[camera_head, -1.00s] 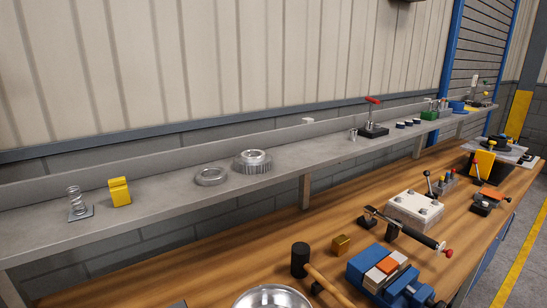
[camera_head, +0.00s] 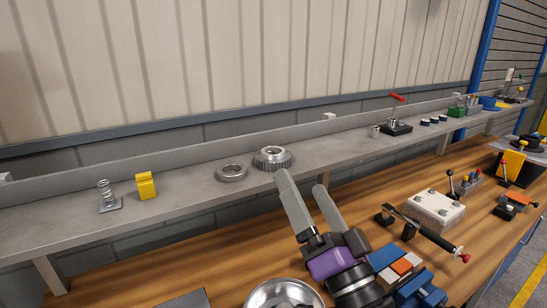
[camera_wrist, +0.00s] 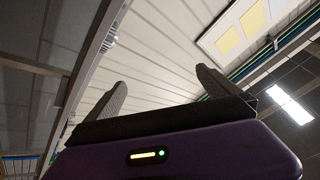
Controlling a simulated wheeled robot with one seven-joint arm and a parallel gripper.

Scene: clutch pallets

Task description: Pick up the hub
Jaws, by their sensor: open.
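A toothed metal part with a raised round centre, which looks like the hub (camera_head: 272,160), sits on the grey shelf (camera_head: 190,195) in the head view. A flatter metal ring (camera_head: 231,173) lies just left of it. My gripper (camera_head: 300,181) is in front of the shelf, over the wooden bench, with its fingers apart and nothing between them. Its left fingertip overlaps the lower right of the hub's outline in the picture; contact cannot be told. In the wrist view my gripper (camera_wrist: 160,77) points up at the wall and ceiling, and no hub shows.
A spring on a plate (camera_head: 108,197) and a yellow block (camera_head: 146,186) stand on the shelf to the left. A red-handled fixture (camera_head: 397,128) stands further right. A metal bowl (camera_head: 283,294), blue vise (camera_head: 415,288) and clamp (camera_head: 420,230) are on the bench (camera_head: 225,262).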

